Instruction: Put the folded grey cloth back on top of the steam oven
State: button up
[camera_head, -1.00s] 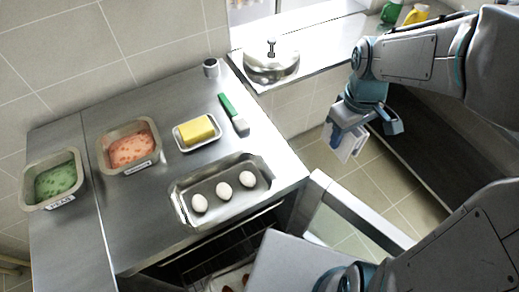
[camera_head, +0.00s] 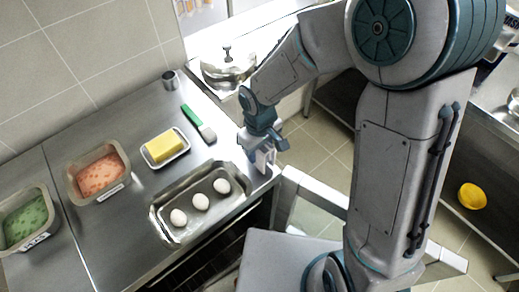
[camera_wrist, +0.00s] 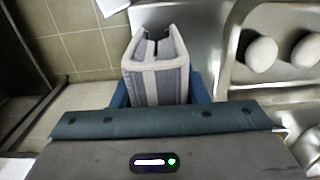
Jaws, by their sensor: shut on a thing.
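My gripper (camera_head: 263,152) is shut on the folded grey cloth (camera_wrist: 155,82), which has pale bands and hangs between the blue fingers in the wrist view. In the head view the cloth (camera_head: 264,163) is small and partly hidden by the gripper. The steam oven's steel top (camera_head: 118,222) is at the left, with its front door (camera_head: 318,203) open. The gripper and cloth are at the top's right edge, beside the egg tray. I cannot tell whether the cloth touches the top.
A tray (camera_head: 165,229) with three eggs (camera_head: 200,202) lies close left of the gripper. Butter (camera_head: 160,147), a green-handled tool (camera_head: 192,116), a metal cup (camera_head: 170,79) and two food pans (camera_head: 75,190) also occupy the top. Bare steel shows between them and along the front.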

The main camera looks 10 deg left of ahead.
jog(key=shift+f, duration=0.45)
jog(key=shift+f, duration=0.1)
jog(key=o, duration=1.1)
notch_tip(320, 180, up, 12)
jog(key=shift+r, duration=0.15)
jog(key=shift+s+d+r+m+t, duration=0.6)
jog(key=shift+s+d+r+m, duration=0.85)
jog(key=shift+d, duration=2.3)
jog(key=shift+s+d+r+m+t, duration=0.6)
jog(key=shift+s+d+r+m, duration=0.85)
jog(key=shift+d, duration=2.3)
jog(key=shift+s+d+r+m+t, duration=0.85)
jog(key=shift+d+m, duration=1.15)
jog(key=shift+d, duration=1.75)
jog(key=shift+s+f+g, duration=0.2)
jog(key=shift+f+g, duration=0.05)
